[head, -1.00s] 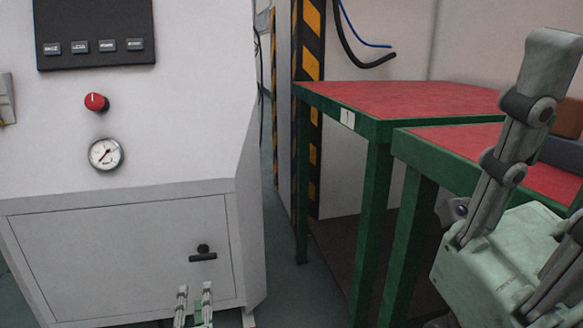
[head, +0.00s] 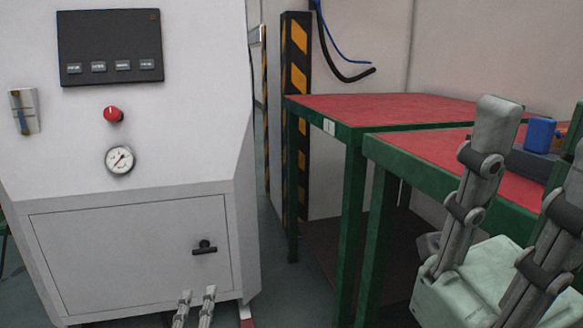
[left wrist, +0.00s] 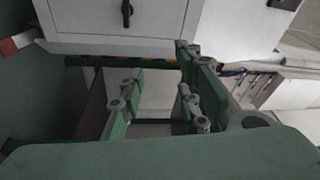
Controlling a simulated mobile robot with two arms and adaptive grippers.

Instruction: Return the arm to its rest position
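My left gripper (head: 197,296) shows at the bottom of the head view, in front of the lower door of the white generator cabinet (head: 130,255). Its two grey fingers stand apart with nothing between them; the rest is below the frame. In the left wrist view its fingers (left wrist: 158,88) are also spread and empty, with the cabinet door above them. My right gripper (head: 538,135) is large at the right edge of the head view, in front of the green table. Its pale body is low and its fingers are wide apart, partly cut off, with nothing visible between them.
The cabinet has a black door handle (head: 205,247), a red knob (head: 113,114) and a gauge (head: 120,159). Two red-topped green tables (head: 385,108) stand at the right. A blue object (head: 541,134) is on the nearer one. A striped post (head: 296,120) stands behind the gap.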

